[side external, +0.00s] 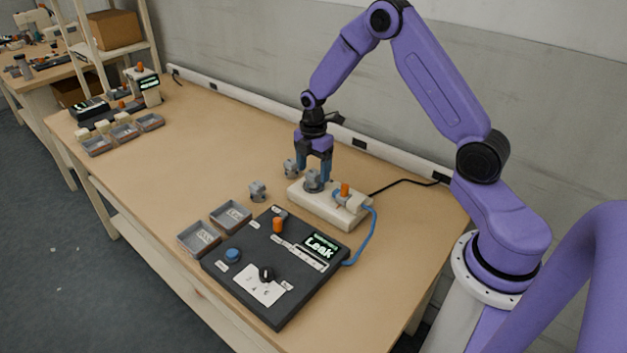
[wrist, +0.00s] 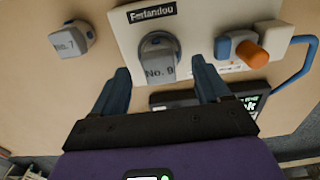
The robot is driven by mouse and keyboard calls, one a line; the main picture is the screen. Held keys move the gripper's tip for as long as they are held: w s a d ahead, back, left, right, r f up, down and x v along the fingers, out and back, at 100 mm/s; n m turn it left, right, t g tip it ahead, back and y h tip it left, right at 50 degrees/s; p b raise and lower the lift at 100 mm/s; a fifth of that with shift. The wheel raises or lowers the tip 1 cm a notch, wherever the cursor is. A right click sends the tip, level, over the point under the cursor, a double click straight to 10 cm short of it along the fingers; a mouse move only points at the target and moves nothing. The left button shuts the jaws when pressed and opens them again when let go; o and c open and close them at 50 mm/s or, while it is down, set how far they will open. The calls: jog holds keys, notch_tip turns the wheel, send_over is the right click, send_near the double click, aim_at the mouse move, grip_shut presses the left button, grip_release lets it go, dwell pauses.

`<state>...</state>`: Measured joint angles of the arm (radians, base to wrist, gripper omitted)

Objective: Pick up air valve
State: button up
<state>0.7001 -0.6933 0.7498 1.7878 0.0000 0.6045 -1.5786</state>
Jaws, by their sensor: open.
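A grey air valve marked No. 9 (wrist: 160,66) sits on a cream test fixture (wrist: 195,20) in the wrist view. It also shows in the side view (side external: 312,182) on the left part of the fixture (side external: 325,208). My gripper (side external: 313,176) is open, pointing down, with its blue fingers over that valve. In the wrist view the gripper (wrist: 162,82) has one finger on each side of the valve; I cannot tell whether they touch it. A second grey valve, No. 7 (wrist: 72,42), stands on the table beside the fixture. Another grey valve (side external: 257,191) stands nearer the trays.
A black control box (side external: 280,262) with a display reading Leak (side external: 320,246) stands in front of the fixture. Two grey trays (side external: 199,239) (side external: 231,216) lie at its left. An orange knob (wrist: 252,54) and blue hose (wrist: 297,75) are on the fixture's right. The table's middle is clear.

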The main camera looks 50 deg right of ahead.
jog(key=shift+f, duration=1.25)
jog(key=c, duration=1.3)
jog(key=shift+r, duration=0.1)
jog(key=shift+c, duration=0.2)
